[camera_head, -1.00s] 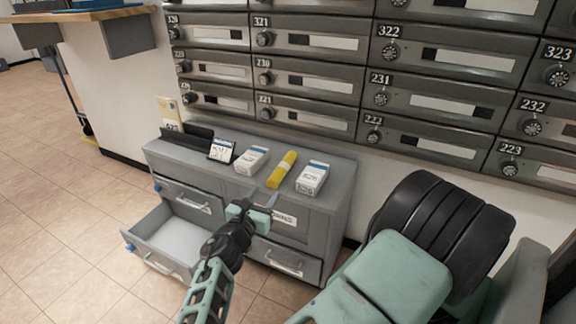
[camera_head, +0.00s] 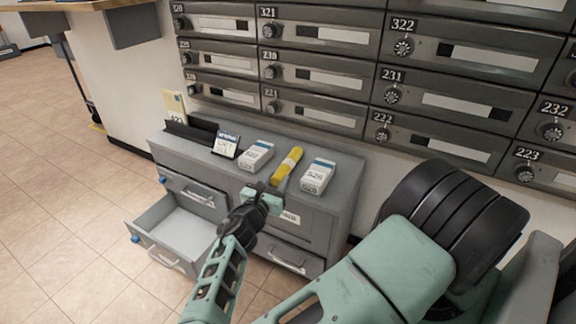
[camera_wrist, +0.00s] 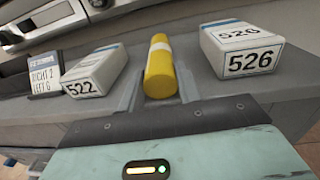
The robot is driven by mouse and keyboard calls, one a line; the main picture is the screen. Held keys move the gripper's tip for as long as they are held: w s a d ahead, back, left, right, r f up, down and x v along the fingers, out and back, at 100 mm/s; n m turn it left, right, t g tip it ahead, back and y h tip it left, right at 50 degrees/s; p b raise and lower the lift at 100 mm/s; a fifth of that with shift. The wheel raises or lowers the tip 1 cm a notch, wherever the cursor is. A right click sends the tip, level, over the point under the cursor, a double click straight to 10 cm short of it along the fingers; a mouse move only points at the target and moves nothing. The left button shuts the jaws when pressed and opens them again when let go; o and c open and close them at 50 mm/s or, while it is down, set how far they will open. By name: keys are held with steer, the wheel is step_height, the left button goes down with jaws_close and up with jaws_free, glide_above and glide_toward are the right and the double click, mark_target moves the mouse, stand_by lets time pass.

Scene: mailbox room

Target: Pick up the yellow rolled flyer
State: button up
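The yellow rolled flyer (camera_head: 287,165) lies on top of the grey cabinet (camera_head: 347,172), between two white boxes, with a pale band around it. In the wrist view the flyer (camera_wrist: 160,68) points toward me, its near end between my fingers. My gripper (camera_head: 271,187) is at the cabinet's front edge, at the near end of the flyer. In the wrist view my gripper (camera_wrist: 158,92) is open, one finger on each side of the flyer. I cannot tell whether either finger touches it.
The white box 522 (camera_wrist: 95,72) is left of the flyer and box 526 (camera_wrist: 243,48) is right of it. A small sign (camera_head: 225,146) and dark tray (camera_head: 190,134) stand further left. Mailboxes (camera_head: 320,75) rise behind. A lower drawer (camera_head: 165,234) stands open.

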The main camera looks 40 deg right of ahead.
steer(key=shift+c, duration=0.6)
steer(key=shift+r, duration=0.15)
steer(key=shift+r+p, duration=1.9)
steer(key=shift+p, duration=0.15)
steer(key=v, duration=0.8)
steer(key=shift+p, duration=0.4)
steer(key=w+a+r+n+t+y, duration=0.1)
steer(key=w+r+n+t+y, duration=0.1)
steer(key=r, duration=0.4)
steer(key=shift+w+r+n+t, duration=0.25)
steer(key=shift+w+n+t, duration=0.15)
steer(key=shift+w+t, duration=0.5)
